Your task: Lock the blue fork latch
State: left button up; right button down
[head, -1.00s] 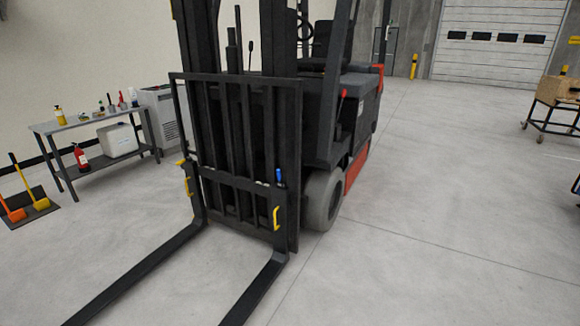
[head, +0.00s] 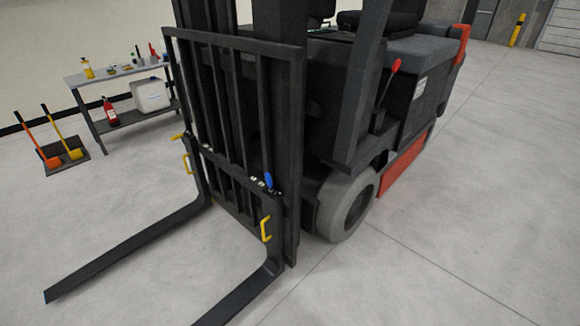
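The blue fork latch (head: 268,180) is a small upright blue handle on the carriage bar of a dark forklift, just above the fork nearer the right. It stands at the inner side of the right mast post. The right fork (head: 250,293) has a yellow handle (head: 265,229) below the latch. The left fork (head: 125,250) has yellow handles (head: 188,163) at its top. Whether the latch is locked cannot be told at this size. Neither of my grippers is in view.
The forklift's front wheel (head: 345,206) and red-knobbed lever (head: 396,66) are right of the mast. A workbench (head: 120,75) with bottles and a red extinguisher (head: 110,111) stands behind left. Floor is clear at front and right.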

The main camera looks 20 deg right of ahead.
aim_at(267, 176)
jog(key=i+l, duration=0.1)
jog(key=l, duration=0.2)
jog(key=i+l, duration=0.1)
jog(key=l, duration=0.15)
jog(key=i+l, duration=0.1)
jog(key=l, duration=0.2)
jog(key=i, duration=0.6)
